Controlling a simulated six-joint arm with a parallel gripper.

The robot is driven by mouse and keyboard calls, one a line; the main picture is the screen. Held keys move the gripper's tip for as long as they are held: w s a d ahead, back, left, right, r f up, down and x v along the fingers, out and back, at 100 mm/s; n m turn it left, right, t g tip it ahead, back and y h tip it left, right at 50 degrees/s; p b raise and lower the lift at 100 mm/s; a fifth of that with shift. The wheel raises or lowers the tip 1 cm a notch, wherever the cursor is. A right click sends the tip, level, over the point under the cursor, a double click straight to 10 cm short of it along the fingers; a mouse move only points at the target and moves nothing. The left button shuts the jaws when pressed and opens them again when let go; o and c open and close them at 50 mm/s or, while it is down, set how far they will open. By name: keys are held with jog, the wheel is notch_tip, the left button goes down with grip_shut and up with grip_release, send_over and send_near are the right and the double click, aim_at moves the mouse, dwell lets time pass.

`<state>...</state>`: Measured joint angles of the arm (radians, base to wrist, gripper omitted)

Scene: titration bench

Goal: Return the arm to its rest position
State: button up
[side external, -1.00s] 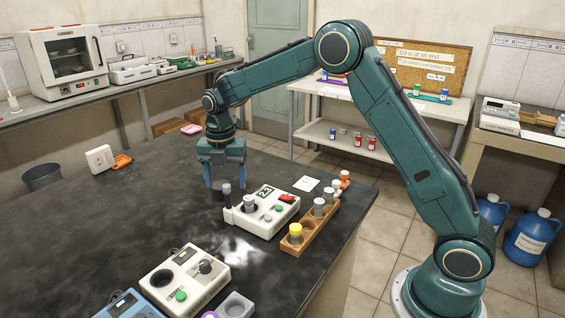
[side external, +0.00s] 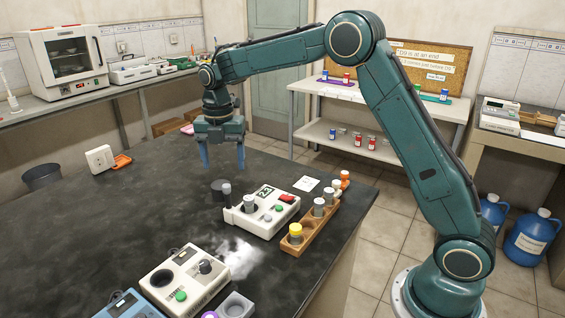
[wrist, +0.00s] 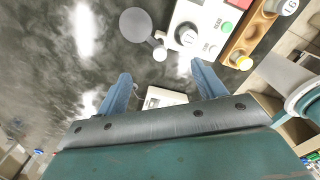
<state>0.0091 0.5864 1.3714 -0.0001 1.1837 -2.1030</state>
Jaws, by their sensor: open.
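My gripper (side external: 223,160) hangs over the black bench with its two blue fingers apart and nothing between them. It points down, above and behind the white meter (side external: 262,216) with a green display and a grey vial in its well. In the wrist view my open gripper (wrist: 158,85) shows its two fingers apart above the dark bench top, with the meter (wrist: 198,25) beyond the fingertips. A dark grey round piece with a small post (side external: 226,192) stands at the meter's left edge, below the gripper and apart from it.
A wooden rack (side external: 312,229) with several capped vials stands right of the meter. A second white device (side external: 186,280) sits at the front, beside a grey holder (side external: 236,305). A white box (side external: 100,158) and a dark bin (side external: 42,177) are at the left. The bench's middle left is clear.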

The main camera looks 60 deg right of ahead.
jog(key=shift+r, duration=0.3)
jog(key=shift+s+r+m, duration=0.3)
jog(key=shift+r, duration=0.05)
jog(key=s+r+m+t, duration=0.1)
jog(key=s+r+m, duration=0.45)
jog(key=s, duration=0.25)
jog(key=s+r+m+t, duration=0.2)
jog(key=s+r+m, duration=0.35)
jog(key=s, duration=0.25)
jog(key=s+f+m+t, duration=0.2)
jog(key=s+m, duration=1)
jog(key=s, duration=0.6)
jog(key=shift+s+a+f+t, duration=0.2)
jog(key=shift+a+f+t, duration=0.1)
jog(key=shift+f, duration=0.55)
